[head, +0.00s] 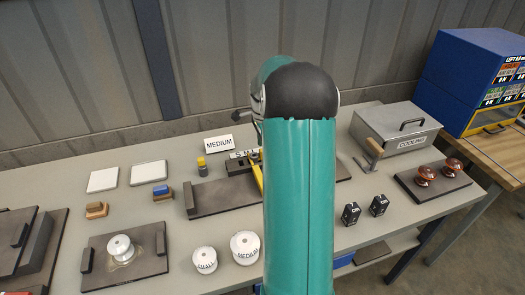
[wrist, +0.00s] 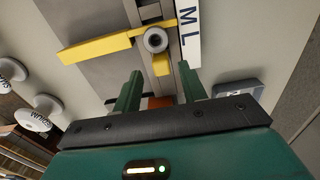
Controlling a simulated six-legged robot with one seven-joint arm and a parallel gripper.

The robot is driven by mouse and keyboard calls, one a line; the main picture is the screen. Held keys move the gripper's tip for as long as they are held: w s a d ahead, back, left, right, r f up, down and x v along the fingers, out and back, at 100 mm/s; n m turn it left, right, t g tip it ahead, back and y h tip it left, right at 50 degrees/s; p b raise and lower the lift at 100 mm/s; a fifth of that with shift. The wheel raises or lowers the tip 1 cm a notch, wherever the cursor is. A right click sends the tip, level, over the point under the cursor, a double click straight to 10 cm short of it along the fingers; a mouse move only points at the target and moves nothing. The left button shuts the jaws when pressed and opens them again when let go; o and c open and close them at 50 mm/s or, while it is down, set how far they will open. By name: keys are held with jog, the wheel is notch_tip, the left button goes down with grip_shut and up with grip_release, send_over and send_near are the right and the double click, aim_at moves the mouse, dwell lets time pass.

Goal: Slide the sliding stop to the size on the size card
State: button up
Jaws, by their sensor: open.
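The size card (head: 218,144) reads MEDIUM and stands upright at the back of the table. The yellow sliding stop (head: 258,176) shows in the wrist view as a long yellow bar (wrist: 98,48) with a round grey knob (wrist: 155,40). Its scale end lies near M and L; I cannot tell exactly which it marks. My gripper (wrist: 160,72) is open, its fingertips just short of the knob; my arm hides it in the head view.
White spools marked SMALL (head: 205,260) and MEDIUM (head: 245,248) stand in front of the base. Black blocks (head: 351,213), brown insulators (head: 426,175) and a grey COOLING box (head: 396,128) stand at right.

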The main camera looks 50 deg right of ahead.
aim_at(259, 154)
jog(key=shift+w+f, duration=0.15)
jog(key=shift+f, duration=1.55)
grip_shut()
jog(key=shift+a, duration=0.1)
jog(key=shift+w+a, duration=0.35)
jog(key=shift+a, duration=0.2)
grip_release()
